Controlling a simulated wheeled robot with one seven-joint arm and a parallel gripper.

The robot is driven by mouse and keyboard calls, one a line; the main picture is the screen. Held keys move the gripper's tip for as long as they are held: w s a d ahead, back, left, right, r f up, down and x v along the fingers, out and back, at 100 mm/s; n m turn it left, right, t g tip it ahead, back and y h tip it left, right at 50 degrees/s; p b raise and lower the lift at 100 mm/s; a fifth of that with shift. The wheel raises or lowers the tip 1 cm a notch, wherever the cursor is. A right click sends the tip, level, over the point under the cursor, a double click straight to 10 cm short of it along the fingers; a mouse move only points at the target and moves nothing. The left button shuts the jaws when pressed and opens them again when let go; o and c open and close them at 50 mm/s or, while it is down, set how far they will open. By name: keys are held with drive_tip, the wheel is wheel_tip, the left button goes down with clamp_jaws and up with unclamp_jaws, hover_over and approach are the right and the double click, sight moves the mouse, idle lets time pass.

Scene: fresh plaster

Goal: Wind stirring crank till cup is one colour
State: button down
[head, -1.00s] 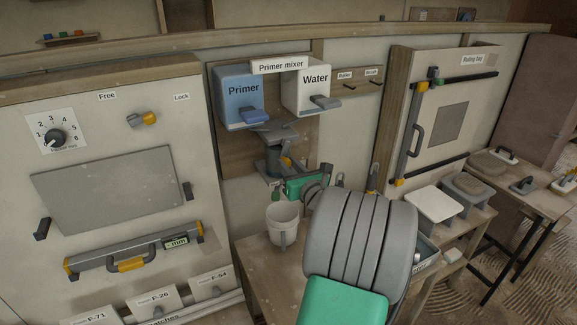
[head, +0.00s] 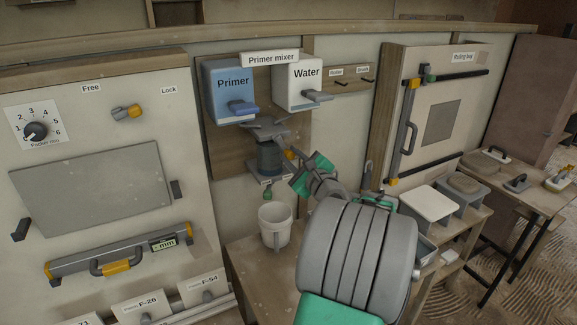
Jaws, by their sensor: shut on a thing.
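The primer mixer is on the wall, with a blue Primer tank (head: 229,92) and a white Water tank (head: 298,86). Below them is the mixing cup (head: 269,158), a dark blue-grey cylinder on a small shelf. It is too small to tell whether its contents are one colour. The stirring crank (head: 290,155) shows as a yellow bit at the cup's right side. My gripper (head: 297,172) reaches this spot from the lower right, shut on the crank; its fingertips are small and partly hidden.
A white bucket (head: 275,228) stands on the wooden bench below the cup. My arm covers much of the bench's right part. A panel with a dial (head: 36,131) is at left; a ruling bay (head: 442,122) and a side table with tools are at right.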

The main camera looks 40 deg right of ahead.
sight(276, 137)
wheel_tip(276, 137, up, 7)
drive_tip(key=d+n+b, duration=0.1)
drive_tip(key=n+b, duration=1.6)
drive_tip(key=n, duration=0.4)
drive_tip(key=a+n+b, duration=0.2)
drive_tip(key=n+b, duration=0.2)
drive_tip(key=n, duration=0.1)
drive_tip(key=w+a+n+b, duration=0.1)
drive_tip(key=n+b, duration=0.3)
drive_tip(key=n, duration=0.2)
drive_tip(key=a+n+b, duration=0.2)
drive_tip(key=n+b, duration=0.3)
drive_tip(key=n, duration=0.1)
drive_tip(key=shift+w+a+r, duration=0.15)
drive_tip(key=shift+w+a, duration=0.05)
drive_tip(key=shift+a, duration=0.15)
drive_tip(key=shift+w+a+f+n+b, duration=0.15)
drive_tip(key=shift+n+b, duration=0.2)
drive_tip(key=shift+n, duration=0.2)
drive_tip(key=shift+s+a+f+n+b, duration=0.15)
drive_tip(key=shift+n+b, duration=0.2)
drive_tip(key=shift+n, duration=0.2)
drive_tip(key=shift+w+r, duration=0.1)
drive_tip(key=shift+r, duration=0.05)
